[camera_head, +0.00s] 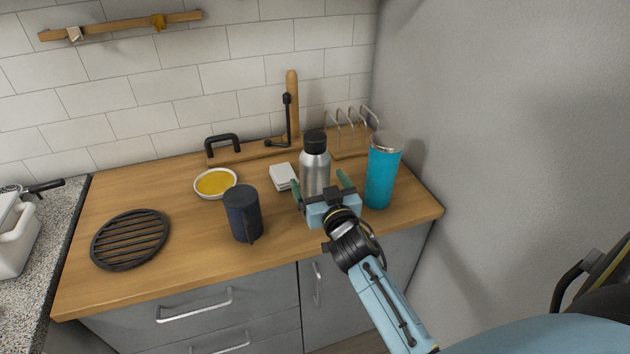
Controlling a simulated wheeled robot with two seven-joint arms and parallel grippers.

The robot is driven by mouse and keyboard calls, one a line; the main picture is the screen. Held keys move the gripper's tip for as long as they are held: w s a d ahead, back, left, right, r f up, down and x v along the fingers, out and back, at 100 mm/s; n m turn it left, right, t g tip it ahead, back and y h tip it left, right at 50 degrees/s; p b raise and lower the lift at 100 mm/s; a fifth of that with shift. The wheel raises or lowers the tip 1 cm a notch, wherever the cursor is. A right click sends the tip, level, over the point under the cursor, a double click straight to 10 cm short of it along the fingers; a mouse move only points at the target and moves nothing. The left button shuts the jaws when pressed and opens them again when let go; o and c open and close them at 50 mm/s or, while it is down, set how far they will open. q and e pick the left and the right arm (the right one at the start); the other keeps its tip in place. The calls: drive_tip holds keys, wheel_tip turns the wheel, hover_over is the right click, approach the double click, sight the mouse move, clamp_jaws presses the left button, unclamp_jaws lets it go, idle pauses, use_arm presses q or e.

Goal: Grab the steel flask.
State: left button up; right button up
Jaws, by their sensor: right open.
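The steel flask (314,172), silver with a black cap, stands upright on the wooden counter toward the right. My right gripper (321,184) reaches in from the lower right. Its two green-tipped fingers are open, one on each side of the flask's body. The gripper body hides the flask's base. I cannot tell whether either finger touches the flask. My left gripper is not in view.
A blue tumbler (382,175) stands close to the right of my gripper. A dark cylinder (242,214), white coasters (283,176) and a bowl of yellow contents (215,183) are to the left. A black trivet (130,239) lies farther left. A wire rack (351,132) stands behind.

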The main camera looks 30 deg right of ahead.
drive_tip(key=x, duration=0.5)
drive_tip(key=shift+d+r, duration=0.1)
drive_tip(key=shift+d, duration=0.15)
drive_tip(key=shift+s, duration=0.1)
drive_tip(key=shift+c, duration=0.4)
drive_tip(key=c, duration=1.2)
